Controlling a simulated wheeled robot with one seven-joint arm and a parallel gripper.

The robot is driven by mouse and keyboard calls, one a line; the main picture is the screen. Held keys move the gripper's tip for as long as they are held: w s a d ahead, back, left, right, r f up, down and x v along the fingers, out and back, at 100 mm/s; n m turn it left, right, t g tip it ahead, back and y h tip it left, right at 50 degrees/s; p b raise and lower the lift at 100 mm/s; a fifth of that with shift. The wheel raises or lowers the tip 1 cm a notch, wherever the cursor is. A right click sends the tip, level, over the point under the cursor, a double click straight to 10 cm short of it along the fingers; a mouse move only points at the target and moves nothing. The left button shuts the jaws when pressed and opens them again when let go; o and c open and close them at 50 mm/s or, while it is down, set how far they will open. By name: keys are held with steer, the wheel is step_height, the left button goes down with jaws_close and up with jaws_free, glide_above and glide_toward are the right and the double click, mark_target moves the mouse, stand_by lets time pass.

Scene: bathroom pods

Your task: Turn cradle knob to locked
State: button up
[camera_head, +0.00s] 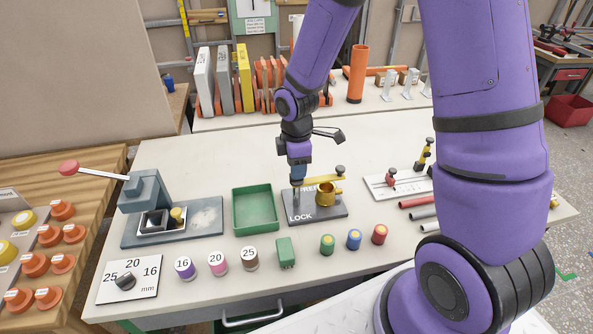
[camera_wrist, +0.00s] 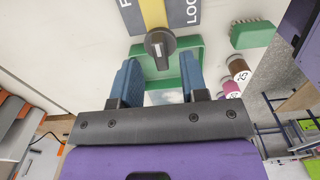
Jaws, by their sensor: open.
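The cradle is a dark grey plate (camera_head: 318,211) with "LOCK" lettered along its front edge, a brass cup (camera_head: 326,194) and a yellow bar (camera_head: 325,180). My gripper (camera_head: 297,184) is over the plate's left end, pointing down, and hides the knob in the head view. In the wrist view, the black knob (camera_wrist: 160,44) sits at the near end of the yellow bar, its ridge roughly in line with the bar. "LOC" shows right of the bar; a partly cut-off "F" is left. My gripper's blue fingers (camera_wrist: 158,64) are apart; the knob shows centred just beyond their tips.
A green tray (camera_head: 235,208) stands left of the plate. A lever press (camera_head: 146,193) is further left, and a rail fixture (camera_head: 385,188) is to the right.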

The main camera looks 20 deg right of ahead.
steer(key=shift+f, duration=1.05)
jaws_close()
